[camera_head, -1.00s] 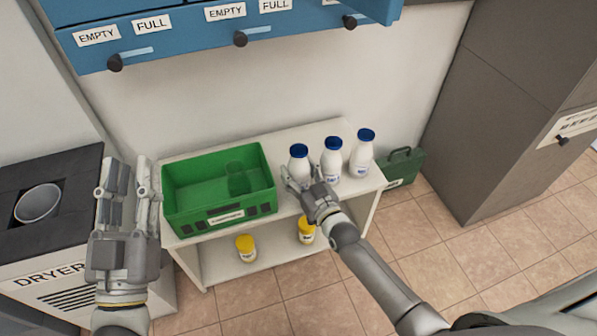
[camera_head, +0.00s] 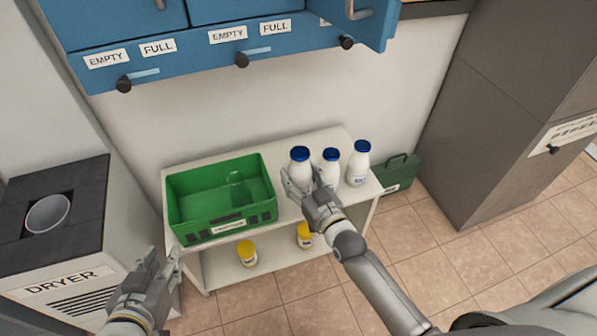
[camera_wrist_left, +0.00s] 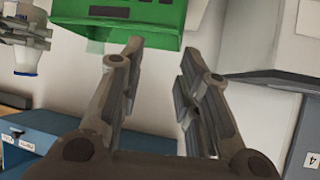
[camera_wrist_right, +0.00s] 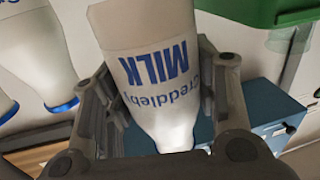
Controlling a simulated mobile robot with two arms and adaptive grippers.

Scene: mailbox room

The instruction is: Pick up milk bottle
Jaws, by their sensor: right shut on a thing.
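Three white milk bottles with blue caps are at the right end of the white shelf's top. My right gripper (camera_head: 309,188) is shut on the left milk bottle (camera_head: 300,168), which looks upright and slightly raised. The right wrist view shows the "MILK" label of this bottle (camera_wrist_right: 155,60) between the fingers. The middle bottle (camera_head: 330,170) and right bottle (camera_head: 357,169) stand close beside it. My left gripper (camera_head: 157,273) is open and empty, low in front of the dryer; its spread fingers show in the left wrist view (camera_wrist_left: 165,70).
A green crate (camera_head: 225,225) holding a clear glass (camera_head: 237,188) sits on the left of the shelf (camera_head: 190,253). Two yellow-lidded jars are on the lower shelf. Blue cabinets (camera_head: 190,45) hang above. A dryer (camera_head: 60,260) stands left, a dark green box (camera_head: 400,172) right.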

